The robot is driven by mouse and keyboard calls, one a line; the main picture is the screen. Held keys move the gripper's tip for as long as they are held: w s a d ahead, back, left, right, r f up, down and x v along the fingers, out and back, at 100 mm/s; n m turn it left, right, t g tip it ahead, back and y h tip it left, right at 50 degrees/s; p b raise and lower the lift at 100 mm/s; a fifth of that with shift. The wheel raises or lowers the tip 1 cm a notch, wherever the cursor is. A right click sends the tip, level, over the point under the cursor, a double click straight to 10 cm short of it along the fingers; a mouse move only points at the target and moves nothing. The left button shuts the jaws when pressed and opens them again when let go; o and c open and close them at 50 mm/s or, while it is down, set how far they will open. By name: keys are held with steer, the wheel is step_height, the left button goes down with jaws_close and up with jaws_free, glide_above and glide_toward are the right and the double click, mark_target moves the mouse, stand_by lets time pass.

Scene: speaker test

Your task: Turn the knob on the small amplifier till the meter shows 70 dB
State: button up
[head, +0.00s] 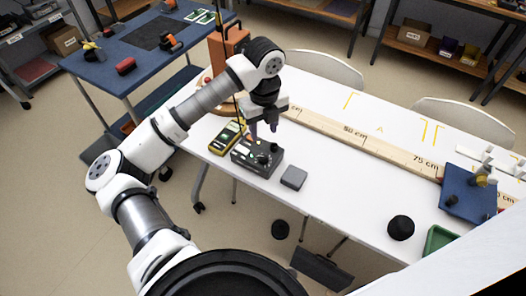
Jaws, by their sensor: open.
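The small amplifier (244,161) is a dark grey box near the left end of the white table. Dark knobs stand on its top, one (263,160) towards the middle and another near the right end. A yellow handheld meter (226,138) lies to the left of the amplifier; its reading is too small to make out. My gripper (263,130) points down just behind the amplifier in the picture, with its fingers apart and nothing seen between them. Whether it touches the amplifier cannot be told.
A wooden rule (365,141) marked in cm runs along the white table (340,205). A small grey box (293,178) sits right of the amplifier. A black rounded object (400,228), a green tray (437,240) and a blue board (466,188) are farther right. The table's middle front is clear.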

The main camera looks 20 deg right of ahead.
mark_target(264, 157)
step_height(264, 157, down, 11)
steer(key=p, duration=0.3)
steer(key=shift+f, duration=0.2)
steer(key=shift+c, duration=0.3)
jaws_close()
